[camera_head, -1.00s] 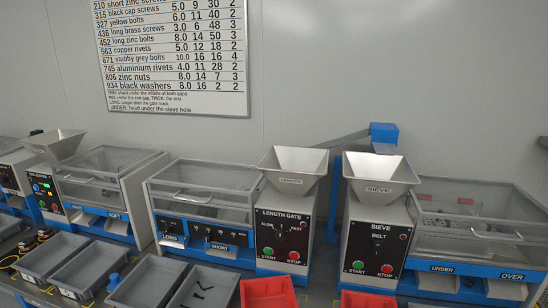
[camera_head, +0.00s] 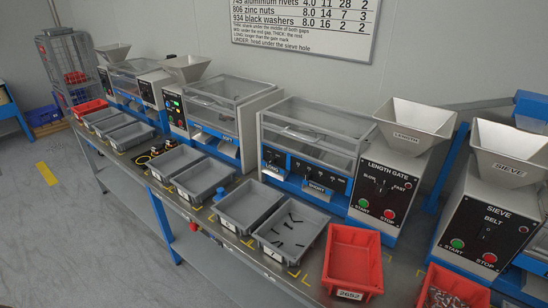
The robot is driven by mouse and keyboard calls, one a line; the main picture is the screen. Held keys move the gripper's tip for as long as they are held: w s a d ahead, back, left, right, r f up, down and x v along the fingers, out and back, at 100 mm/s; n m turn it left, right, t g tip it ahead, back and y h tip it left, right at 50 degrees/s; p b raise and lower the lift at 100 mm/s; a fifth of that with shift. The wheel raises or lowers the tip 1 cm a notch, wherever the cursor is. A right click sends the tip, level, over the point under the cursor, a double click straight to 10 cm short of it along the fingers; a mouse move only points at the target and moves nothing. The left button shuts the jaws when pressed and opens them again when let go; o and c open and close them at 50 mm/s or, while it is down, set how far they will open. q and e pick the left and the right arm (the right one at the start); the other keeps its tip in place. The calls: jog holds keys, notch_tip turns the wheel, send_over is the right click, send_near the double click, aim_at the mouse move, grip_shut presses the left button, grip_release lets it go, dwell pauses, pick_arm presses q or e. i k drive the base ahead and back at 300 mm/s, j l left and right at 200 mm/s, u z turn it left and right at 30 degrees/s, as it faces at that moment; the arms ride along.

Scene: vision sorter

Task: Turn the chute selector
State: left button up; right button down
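No part labelled as a chute selector can be read. The LENGTH GATE machine (camera_head: 392,175) has a dark panel with a small SLOW/FAST knob (camera_head: 384,187), a green START button (camera_head: 363,203) and a red STOP button (camera_head: 389,214). To its left, a dark strip (camera_head: 306,172) with several small controls sits above chute openings, one labelled SHORT. The SIEVE machine (camera_head: 490,228) at the right has a BELT knob and its own green and red buttons. The knobs are too small to tell their exact settings. Neither of my grippers is in view.
Grey bins stand along the bench front, one empty (camera_head: 248,207) and one holding dark screws (camera_head: 291,232). A red bin (camera_head: 352,262) labelled 2652 looks empty; another red bin (camera_head: 452,288) holds metal parts. Open floor (camera_head: 60,225) lies at the left, with a wire cage (camera_head: 75,70) behind.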

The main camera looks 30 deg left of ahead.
aim_at(272, 160)
jog(key=i+j, duration=0.1)
jog(key=j, duration=0.4)
jog(key=i+j, duration=0.1)
jog(key=j, duration=0.4)
jog(key=i+j, duration=0.1)
jog(key=j, duration=0.4)
jog(key=i+j, duration=0.1)
jog(key=j, duration=0.95)
jog(key=i+u, duration=0.05)
